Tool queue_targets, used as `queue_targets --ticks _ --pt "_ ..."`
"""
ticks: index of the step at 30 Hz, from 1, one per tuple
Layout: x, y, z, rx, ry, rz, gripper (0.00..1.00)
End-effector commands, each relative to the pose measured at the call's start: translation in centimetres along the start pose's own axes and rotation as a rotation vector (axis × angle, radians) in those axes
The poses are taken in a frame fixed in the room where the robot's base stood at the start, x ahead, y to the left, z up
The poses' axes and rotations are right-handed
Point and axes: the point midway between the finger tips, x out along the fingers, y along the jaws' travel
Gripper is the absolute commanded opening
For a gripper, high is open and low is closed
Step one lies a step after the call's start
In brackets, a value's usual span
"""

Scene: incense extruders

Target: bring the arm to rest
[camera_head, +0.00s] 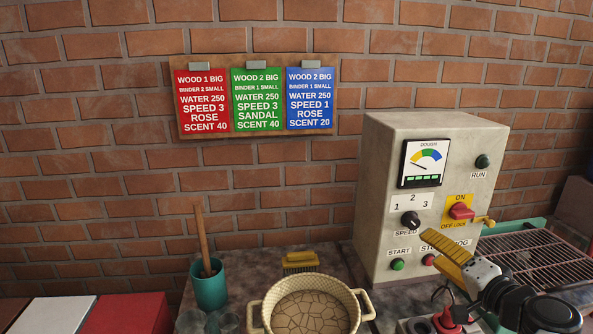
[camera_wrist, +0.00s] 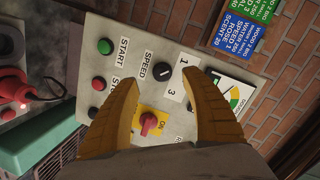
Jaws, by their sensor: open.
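My gripper (camera_head: 456,230) is in front of the grey control box (camera_head: 375,190) at the right of the head view. Its yellow fingers are apart with nothing held between them. In the wrist view the gripper (camera_wrist: 172,78) faces the box's panel. The red rotary switch (camera_wrist: 148,122) on its yellow plate shows between the fingers. In the head view the red switch (camera_head: 461,211) is just above the fingers. I cannot tell whether a finger touches the box. One finger covers part of the lower button labels.
A beige two-handled pot (camera_head: 258,306), a teal cup (camera_head: 210,290) with a wooden stick and a yellow brush (camera_head: 300,260) stand on the bench. A wire rack (camera_head: 540,250) is at right. Recipe cards (camera_head: 258,100) hang on the brick wall. The air left of the box is clear.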

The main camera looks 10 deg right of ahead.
Motion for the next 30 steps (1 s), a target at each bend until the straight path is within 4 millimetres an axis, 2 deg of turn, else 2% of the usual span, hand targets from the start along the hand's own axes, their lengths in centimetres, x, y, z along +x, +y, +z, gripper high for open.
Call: queue_targets --ticks 2,5,6,9,12,15,19,23,30 --pt "0.4 -1.3 3.8 -0.062 -0.101 0.045 0.55" --pt "-0.1 -2.6 10.0 -0.193 -0.266 0.14 0.55" --pt "-0.8 -2.9 12.4 -0.259 -0.335 0.182 0.55" --pt "-3.5 -3.1 17.3 -0.436 -0.476 0.287 0.55" --pt "-6.6 -2.7 20.1 -0.613 -0.571 0.378 0.55" --pt "-9.2 -2.3 21.1 -0.762 -0.619 0.444 0.55" --pt "-11.2 -1.9 21.2 -0.886 -0.64 0.496 0.55" --pt "-11.9 -1.8 21.0 -0.93 -0.642 0.515 0.55" --pt "-11.8 -1.8 20.9 -0.931 -0.641 0.517 0.55"
